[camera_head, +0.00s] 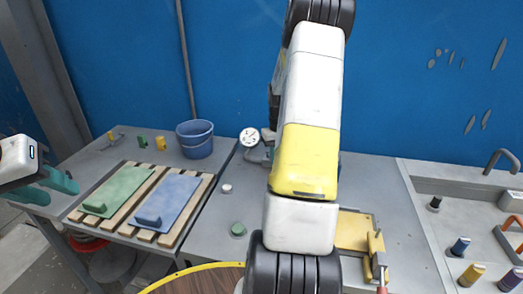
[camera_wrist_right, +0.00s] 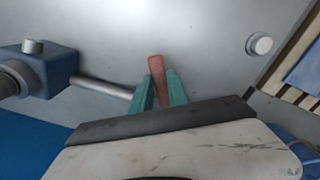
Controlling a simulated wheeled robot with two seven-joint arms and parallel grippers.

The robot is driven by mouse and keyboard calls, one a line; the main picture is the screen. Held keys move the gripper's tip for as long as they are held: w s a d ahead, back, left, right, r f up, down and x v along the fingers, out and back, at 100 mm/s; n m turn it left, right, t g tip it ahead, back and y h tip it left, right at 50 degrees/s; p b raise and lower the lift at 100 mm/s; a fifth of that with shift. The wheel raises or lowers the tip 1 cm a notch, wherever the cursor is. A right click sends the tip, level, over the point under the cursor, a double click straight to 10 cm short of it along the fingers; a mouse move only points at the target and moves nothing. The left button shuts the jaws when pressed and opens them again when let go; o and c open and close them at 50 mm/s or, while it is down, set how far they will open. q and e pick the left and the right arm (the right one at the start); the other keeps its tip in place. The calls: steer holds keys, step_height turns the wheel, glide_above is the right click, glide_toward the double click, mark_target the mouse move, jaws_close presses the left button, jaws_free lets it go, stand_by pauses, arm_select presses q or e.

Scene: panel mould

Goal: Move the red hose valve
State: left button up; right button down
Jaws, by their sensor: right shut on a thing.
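The red handle of the hose valve (camera_wrist_right: 157,68) shows in the right wrist view as a short red lever, standing between the green fingers of my right gripper (camera_wrist_right: 158,85). That gripper is shut on it. A grey pipe (camera_wrist_right: 103,88) runs from a blue fitting (camera_wrist_right: 52,68) toward the fingers; where it joins the lever is hidden. In the head view my arm covers the valve and the right gripper. My left gripper (camera_head: 50,188) is at the far left of the head view, with its teal fingers apart and empty, beside the slatted rack.
A slatted rack (camera_head: 160,238) holds a green panel (camera_head: 120,188) and a blue panel (camera_head: 170,203). A blue bucket (camera_head: 195,140) stands behind it. A round gauge (camera_head: 250,137) is left of my arm. A yellow plate (camera_head: 353,232) and a sink (camera_head: 455,215) lie right.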

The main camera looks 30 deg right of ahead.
steer(key=a+m, duration=0.1)
steer(key=w+a+m, duration=0.1)
steer(key=m, duration=0.1)
steer(key=shift+a+m, duration=0.3)
steer(key=shift+a, duration=0.1)
steer(key=shift+w+a+m, duration=0.3)
steer(key=shift+a+m, duration=0.2)
steer(key=shift+m, duration=0.25)
steer(key=shift+w+a+m, duration=0.3)
steer(key=shift+a+m, duration=0.15)
steer(key=shift+m, duration=0.3)
steer(key=c, duration=1.3)
jaws_free()
steer(key=shift+r, duration=3.9)
steer(key=shift+a+r, duration=0.1)
